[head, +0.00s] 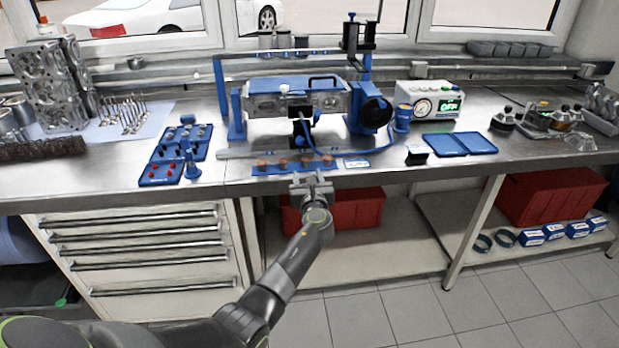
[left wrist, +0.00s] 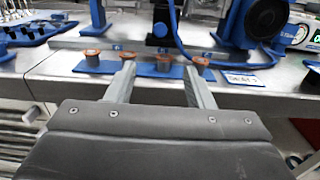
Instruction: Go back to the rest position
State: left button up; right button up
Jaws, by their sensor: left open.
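My left gripper (head: 311,180) is open and empty in the head view, at the front edge of the bench. In the left wrist view the two fingers of my left gripper (left wrist: 158,82) stand well apart with nothing between them. Beyond the fingertips lies a blue strip (left wrist: 226,83) carrying several small copper-coloured pieces, one of them a copper piece (left wrist: 92,55) at the strip's left. In the head view the same blue strip (head: 322,168) lies just behind the gripper. My right gripper is not in view.
The workbench (head: 225,180) holds an engine head in a blue fixture (head: 296,98), a blue tray with small parts (head: 160,172), a gauge box (head: 429,100) and a flat blue tray (head: 459,143). Drawers (head: 140,250) and a red bin (head: 362,208) are below. The floor in front is clear.

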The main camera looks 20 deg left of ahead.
pick_arm(q)
jog(key=s+a+f+n+g+h, duration=0.1)
jog(key=s+f+n+g+h, duration=0.2)
jog(key=s+f, duration=0.75)
jog(key=s+f+n+g, duration=0.2)
jog(key=s+f+n, duration=0.35)
jog(key=f, duration=0.95)
jog(key=s+a+f+n+g+h, duration=0.1)
jog(key=s+f+n+g+h, duration=0.2)
jog(key=s+f, duration=0.7)
jog(key=s+f+n+g, duration=0.2)
jog(key=s+f+n, duration=0.4)
jog(key=s, duration=0.7)
jog(key=s+d+f+n+g+h, duration=0.1)
jog(key=s+f+n, duration=0.4)
jog(key=s, duration=0.9)
jog(key=s+d+f+n+g+h, duration=0.1)
jog(key=s+f+n+g, duration=0.2)
jog(key=s, duration=1)
notch_tip(320, 180, down, 4)
jog(key=n, duration=0.5)
jog(key=shift+s+d+r, duration=0.15)
jog(key=shift+d, duration=0.1)
